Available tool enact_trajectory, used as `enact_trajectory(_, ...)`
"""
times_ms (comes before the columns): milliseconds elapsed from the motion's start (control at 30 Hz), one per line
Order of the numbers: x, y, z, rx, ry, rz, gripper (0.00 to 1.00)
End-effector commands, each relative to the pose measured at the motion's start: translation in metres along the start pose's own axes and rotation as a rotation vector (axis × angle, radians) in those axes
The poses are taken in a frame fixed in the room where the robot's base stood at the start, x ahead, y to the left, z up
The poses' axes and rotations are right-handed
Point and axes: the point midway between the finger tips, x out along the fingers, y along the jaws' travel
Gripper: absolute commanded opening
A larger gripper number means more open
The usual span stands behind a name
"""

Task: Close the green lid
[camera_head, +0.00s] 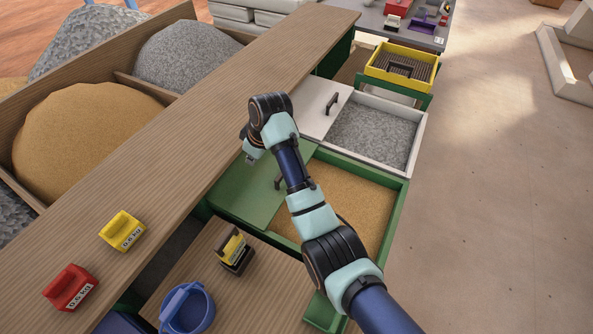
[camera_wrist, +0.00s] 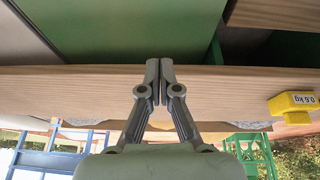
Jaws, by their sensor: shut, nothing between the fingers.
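The green lid (camera_head: 245,188) is a flat panel with a dark handle (camera_head: 279,181), partly behind my arm in the head view. It covers the left part of the green-framed box (camera_head: 402,190). The right part is uncovered and shows tan sand (camera_head: 350,197). My gripper (camera_head: 249,158) is shut and empty, near the lid's back-left edge by the wooden ledge, apart from the handle. In the wrist view my gripper (camera_wrist: 160,82) points at the wooden ledge, and the green lid (camera_wrist: 130,30) fills the top middle.
The wooden ledge (camera_head: 185,140) runs along the lid's left side. A white box with a white lid (camera_head: 312,108) and grey gravel (camera_head: 370,138) adjoins behind. Yellow (camera_head: 122,231) and red (camera_head: 70,287) weights stand on the ledge. A blue cup-like thing (camera_head: 187,308) sits at front.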

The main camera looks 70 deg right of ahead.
Motion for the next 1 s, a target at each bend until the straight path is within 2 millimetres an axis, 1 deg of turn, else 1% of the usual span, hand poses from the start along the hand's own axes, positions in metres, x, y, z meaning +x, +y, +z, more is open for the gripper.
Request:
enact_trajectory(33,0.008,0.015,0.012,0.010,-0.020,-0.013,0.00)
enact_trajectory(100,0.007,0.028,0.020,0.014,-0.037,-0.026,0.00)
enact_trajectory(133,0.007,0.030,0.022,0.015,-0.041,-0.030,0.00)
enact_trajectory(300,0.005,0.032,0.022,0.015,-0.044,-0.033,0.00)
enact_trajectory(367,0.008,0.032,0.023,0.016,-0.045,-0.033,0.00)
enact_trajectory(467,0.018,0.031,0.024,0.016,-0.045,-0.033,0.00)
enact_trajectory(567,0.033,0.030,0.025,0.016,-0.046,-0.034,0.00)
enact_trajectory(900,0.098,0.028,0.028,0.016,-0.045,-0.034,0.00)
enact_trajectory(967,0.108,0.027,0.029,0.016,-0.046,-0.034,0.00)
enact_trajectory(1000,0.108,0.028,0.031,0.017,-0.043,-0.031,0.00)
